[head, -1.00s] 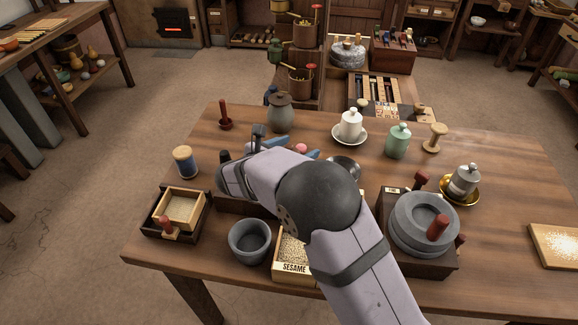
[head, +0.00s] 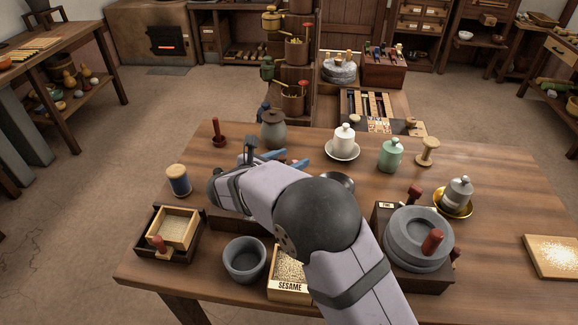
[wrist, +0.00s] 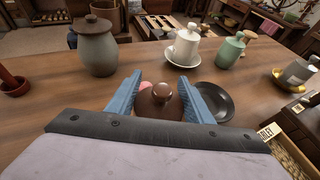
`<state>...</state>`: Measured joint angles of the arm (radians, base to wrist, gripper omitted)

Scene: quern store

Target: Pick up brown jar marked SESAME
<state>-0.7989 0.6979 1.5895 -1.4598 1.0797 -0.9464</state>
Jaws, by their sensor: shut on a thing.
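A brown jar with a round knob lid (wrist: 160,106) stands between the blue fingers of my gripper (wrist: 162,90) in the wrist view. My gripper is shut on it. The wrist housing hides the jar's lower part, so I cannot read any marking on it or tell whether it touches the table.
A dark dish (wrist: 214,102) is close to the right finger. A grey-brown lidded jar (head: 273,132), a white jar (head: 344,139) and a green jar (head: 390,155) stand behind. Bare table (head: 490,265) lies right.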

